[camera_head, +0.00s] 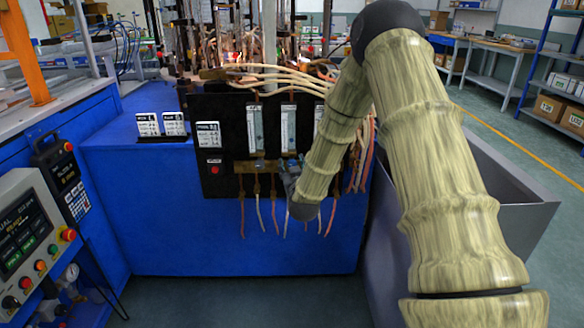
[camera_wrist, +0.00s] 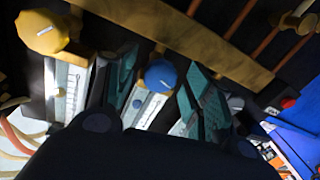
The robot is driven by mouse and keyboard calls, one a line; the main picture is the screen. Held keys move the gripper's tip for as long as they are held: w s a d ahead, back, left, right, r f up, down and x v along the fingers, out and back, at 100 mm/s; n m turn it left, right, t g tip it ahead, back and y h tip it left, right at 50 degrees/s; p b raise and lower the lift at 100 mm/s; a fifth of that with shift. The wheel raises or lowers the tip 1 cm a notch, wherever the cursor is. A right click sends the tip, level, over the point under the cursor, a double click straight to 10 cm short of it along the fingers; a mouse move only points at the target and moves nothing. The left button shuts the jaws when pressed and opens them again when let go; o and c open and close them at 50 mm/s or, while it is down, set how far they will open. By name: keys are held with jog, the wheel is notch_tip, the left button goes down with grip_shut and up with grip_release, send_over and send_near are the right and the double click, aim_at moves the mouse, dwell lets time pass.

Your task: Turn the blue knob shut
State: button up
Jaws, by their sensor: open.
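The blue knob (camera_wrist: 160,76) shows in the wrist view, on a brass bar (camera_wrist: 190,40) at the end of a white scaled tube. My gripper (camera_wrist: 163,68) is open, with one teal-padded finger on each side of the knob. A dark gap shows on the knob's left; I cannot tell whether either finger touches it. In the head view my gripper (camera_head: 288,172) is at the lower right of the black panel (camera_head: 228,173), and I cannot make out the blue knob behind it.
A yellow knob (camera_wrist: 40,32) sits left of the gripper in the wrist view. Hoses (camera_head: 275,82) run over the panel top and others hang below it. A red button (camera_head: 214,169) is on the panel's left. A grey bin (camera_head: 500,180) stands at right.

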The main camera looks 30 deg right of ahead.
jog(key=c, duration=1)
